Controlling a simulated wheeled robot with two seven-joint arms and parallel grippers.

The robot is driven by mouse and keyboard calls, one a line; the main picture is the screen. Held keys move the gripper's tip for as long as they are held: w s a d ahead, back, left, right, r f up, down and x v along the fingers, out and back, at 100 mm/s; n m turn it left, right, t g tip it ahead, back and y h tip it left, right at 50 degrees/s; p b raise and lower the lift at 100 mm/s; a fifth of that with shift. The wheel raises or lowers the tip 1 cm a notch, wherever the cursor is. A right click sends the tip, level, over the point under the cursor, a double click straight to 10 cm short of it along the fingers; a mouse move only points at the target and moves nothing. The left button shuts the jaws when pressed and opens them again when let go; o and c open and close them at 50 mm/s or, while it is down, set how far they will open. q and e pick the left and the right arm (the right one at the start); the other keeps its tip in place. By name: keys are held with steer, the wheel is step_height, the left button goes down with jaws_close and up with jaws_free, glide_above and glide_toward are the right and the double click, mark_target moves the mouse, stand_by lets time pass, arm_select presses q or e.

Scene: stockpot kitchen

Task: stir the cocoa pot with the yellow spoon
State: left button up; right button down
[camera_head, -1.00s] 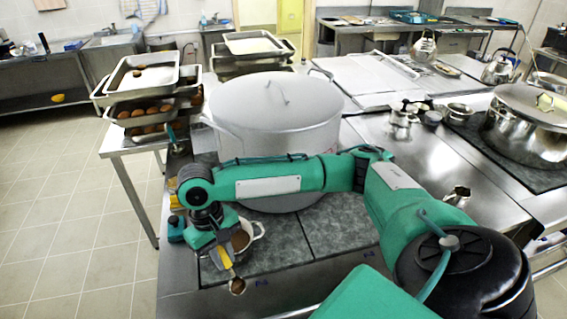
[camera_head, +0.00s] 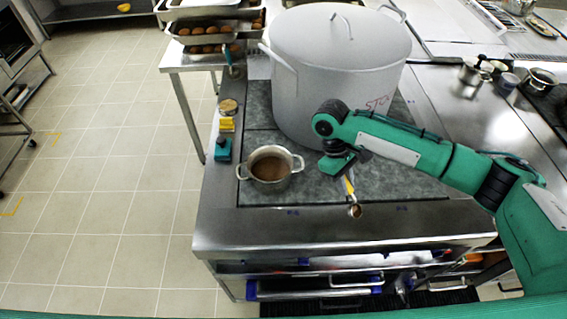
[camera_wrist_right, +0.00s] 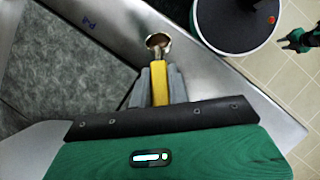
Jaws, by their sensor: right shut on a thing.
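The cocoa pot (camera_head: 270,182) is a small two-handled metal pot with brown liquid, standing at the front left of the grey stove surface. My right gripper (camera_head: 347,180) is shut on the yellow spoon (camera_head: 350,187), to the right of the pot and apart from it. In the right wrist view the spoon's yellow handle (camera_wrist_right: 160,85) sits between the grey fingers, its round metal bowl (camera_wrist_right: 158,42) pointing away over the counter edge. A green and dark part at that view's right edge looks like my left gripper (camera_wrist_right: 290,40); its jaws are too small to read.
A large lidded stockpot (camera_head: 330,90) stands behind the cocoa pot and my right gripper. A teal-and-black item (camera_head: 222,150), yellow blocks (camera_head: 226,125) and a small jar (camera_head: 228,106) line the counter's left edge. Trays of brown rolls (camera_head: 205,42) stand behind.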

steer(key=w+a+n+t+y+p, duration=0.2)
steer(key=a+n+t+y+p, duration=0.2)
steer(key=a+n+t, duration=0.4)
steer(key=w+a+r+n+t+y+p, duration=0.1)
steer(key=a+n+t+p, duration=0.4)
steer(key=n, duration=1.8)
steer(key=w+a+t+y, duration=0.1)
steer(key=a+t+y, duration=0.1)
steer(key=a+t, duration=0.1)
steer(key=shift+w+a+y, duration=0.3)
steer(key=shift+y, duration=0.1)
steer(key=shift+a+r, duration=0.1)
steer(key=shift+r, duration=0.15)
